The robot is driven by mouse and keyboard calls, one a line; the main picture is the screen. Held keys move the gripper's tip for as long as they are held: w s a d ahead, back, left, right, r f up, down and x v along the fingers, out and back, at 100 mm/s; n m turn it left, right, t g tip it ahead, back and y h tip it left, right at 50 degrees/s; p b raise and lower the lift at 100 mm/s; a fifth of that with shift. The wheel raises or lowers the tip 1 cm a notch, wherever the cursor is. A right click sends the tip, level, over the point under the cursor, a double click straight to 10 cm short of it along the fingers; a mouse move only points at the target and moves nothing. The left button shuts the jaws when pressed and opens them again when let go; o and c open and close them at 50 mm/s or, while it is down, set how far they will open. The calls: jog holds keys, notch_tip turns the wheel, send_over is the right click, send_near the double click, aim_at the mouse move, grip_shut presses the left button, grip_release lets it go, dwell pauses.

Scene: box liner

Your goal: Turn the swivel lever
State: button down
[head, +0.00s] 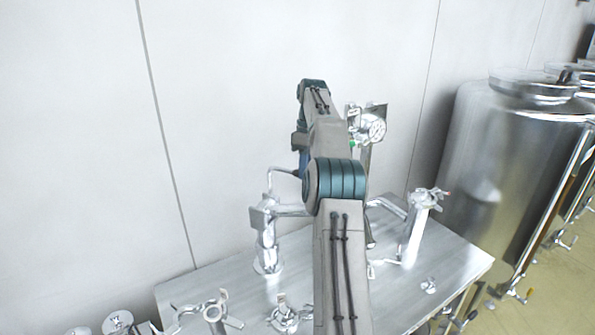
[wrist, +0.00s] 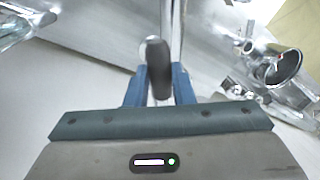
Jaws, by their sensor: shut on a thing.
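In the wrist view, the swivel lever shows as a dark rounded grip (wrist: 159,62) standing in front of a shiny metal post. My gripper (wrist: 160,82) has its two blue fingers closed on either side of this grip. The lower part of the lever and its pivot are hidden or too blurred to tell. In the head view, my arm reaches away over the steel table and covers the lever.
The steel table (head: 455,262) carries a pipe fitting (head: 267,235) on the left, another (head: 417,225) on the right, and clamps in front. A large steel tank (head: 510,150) is at right. A pale wall stands behind.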

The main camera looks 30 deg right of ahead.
jog(key=shift+w+d+n, duration=0.25)
jog(key=shift+w+n, duration=0.15)
dwell(0.4)
jog(key=c, duration=1.3)
grip_release()
jog(key=shift+o, duration=0.2)
jog(key=shift+a, duration=0.1)
